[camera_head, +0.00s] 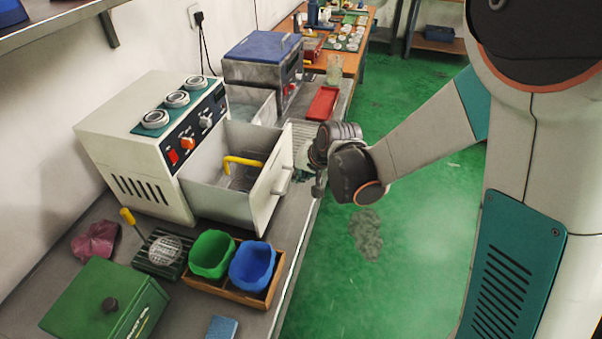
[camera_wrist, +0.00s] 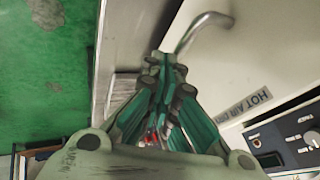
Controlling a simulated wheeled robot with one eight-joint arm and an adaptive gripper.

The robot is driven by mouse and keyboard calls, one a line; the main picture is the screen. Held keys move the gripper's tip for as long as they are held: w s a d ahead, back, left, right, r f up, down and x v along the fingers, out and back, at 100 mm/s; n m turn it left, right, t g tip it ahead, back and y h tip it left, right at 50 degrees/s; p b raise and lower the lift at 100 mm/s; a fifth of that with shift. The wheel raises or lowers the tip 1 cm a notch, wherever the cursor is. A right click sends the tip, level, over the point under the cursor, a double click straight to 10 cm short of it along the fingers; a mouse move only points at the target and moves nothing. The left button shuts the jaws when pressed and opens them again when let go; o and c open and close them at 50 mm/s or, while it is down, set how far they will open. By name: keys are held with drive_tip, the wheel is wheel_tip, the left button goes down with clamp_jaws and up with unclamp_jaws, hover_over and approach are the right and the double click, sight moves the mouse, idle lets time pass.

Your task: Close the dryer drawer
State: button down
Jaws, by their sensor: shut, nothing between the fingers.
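The dryer (camera_head: 130,130) is a cream machine with a dark knob panel in the head view. Its drawer (camera_head: 265,200) is pulled out toward the bench edge, with a bar handle (camera_head: 283,181) on its front. A yellow-handled item (camera_head: 243,162) lies inside. My gripper (camera_head: 319,187) is just right of the drawer front, apart from the handle in this view. In the wrist view, my gripper's fingers (camera_wrist: 165,65) are together and empty. The bent metal handle (camera_wrist: 197,30) and the cream front (camera_wrist: 255,50), labelled HOT AIR DRY, lie just beyond them; contact cannot be told.
A wooden tray with a green cup (camera_head: 212,254) and a blue cup (camera_head: 252,266) stands in front of the dryer. A green box (camera_head: 105,300) is at lower left. A blue-lidded machine (camera_head: 262,58) and red tray (camera_head: 323,103) stand behind. The green floor right of the bench is open.

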drive_tip(key=shift+a, duration=0.15)
drive_tip(key=w+a, duration=0.2)
drive_tip(key=a, duration=0.4)
drive_tip(key=w+a, duration=0.2)
drive_tip(key=a, duration=0.4)
drive_tip(key=w+a, duration=0.3)
drive_tip(key=a, duration=0.4)
